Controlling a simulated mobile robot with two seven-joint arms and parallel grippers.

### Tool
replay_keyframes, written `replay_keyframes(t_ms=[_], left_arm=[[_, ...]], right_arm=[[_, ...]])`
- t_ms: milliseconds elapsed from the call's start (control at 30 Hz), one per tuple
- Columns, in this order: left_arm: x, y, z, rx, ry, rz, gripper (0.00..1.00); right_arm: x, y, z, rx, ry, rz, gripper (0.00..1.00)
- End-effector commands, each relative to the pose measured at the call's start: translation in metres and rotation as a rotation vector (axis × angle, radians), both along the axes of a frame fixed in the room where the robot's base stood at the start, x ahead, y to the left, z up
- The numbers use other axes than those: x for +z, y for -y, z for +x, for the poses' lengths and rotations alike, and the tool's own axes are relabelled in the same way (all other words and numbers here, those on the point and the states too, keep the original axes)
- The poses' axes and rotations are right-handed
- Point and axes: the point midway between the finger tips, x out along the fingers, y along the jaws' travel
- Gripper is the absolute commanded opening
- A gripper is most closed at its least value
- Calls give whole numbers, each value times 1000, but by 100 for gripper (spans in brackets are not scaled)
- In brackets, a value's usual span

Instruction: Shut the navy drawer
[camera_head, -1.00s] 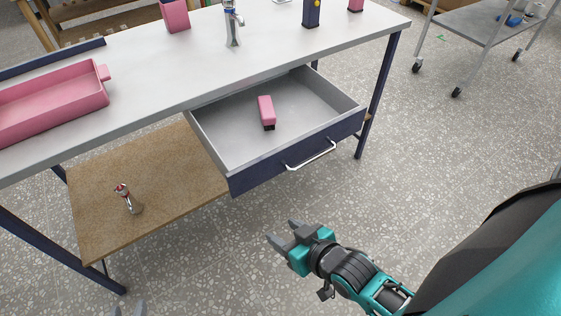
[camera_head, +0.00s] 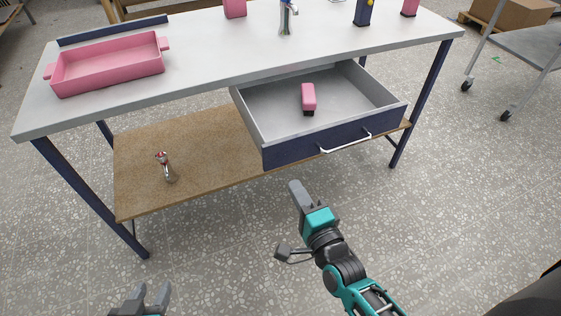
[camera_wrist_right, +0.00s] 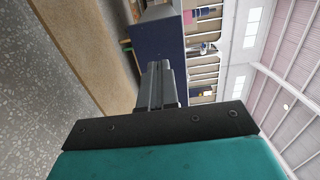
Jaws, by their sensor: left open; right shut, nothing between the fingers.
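The navy drawer (camera_head: 290,152) stands pulled out under the white tabletop, with a silver handle (camera_head: 346,144) on its front. A pink block with a dark end (camera_head: 308,99) lies inside it. My right gripper (camera_head: 295,186) is shut and empty, in front of and below the drawer's left front corner, apart from it in the head view. In the right wrist view the shut fingers (camera_wrist_right: 160,68) point toward the navy drawer front (camera_wrist_right: 158,42). My left gripper (camera_head: 151,290) is open and empty at the bottom left, over the floor.
A pink tray (camera_head: 108,68) sits on the table (camera_head: 215,72). A brown lower shelf (camera_head: 210,145) carries a metal tap-like item (camera_head: 164,168). Navy legs (camera_head: 85,190) stand at the corners. The floor before the drawer is clear. A wheeled cart (camera_head: 525,60) is at the right.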

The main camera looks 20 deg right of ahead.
Motion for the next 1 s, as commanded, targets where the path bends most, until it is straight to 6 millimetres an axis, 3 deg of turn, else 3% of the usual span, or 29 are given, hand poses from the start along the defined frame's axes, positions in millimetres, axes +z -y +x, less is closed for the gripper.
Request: replay_keyframes(t_ms=[200,433,600,1000], left_arm=[[-3,0,2,1,0,-1,43],[-6,1,2,-1,-6,-2,43],[-6,2,2,-3,-5,-5,43],[-5,3,3,-4,-3,-6,43]], right_arm=[[0,-4,48,0,2,-1,0],[0,-6,83,0,1,-3,0],[0,-7,94,0,-1,-1,0],[0,-8,96,0,-1,-2,0]])
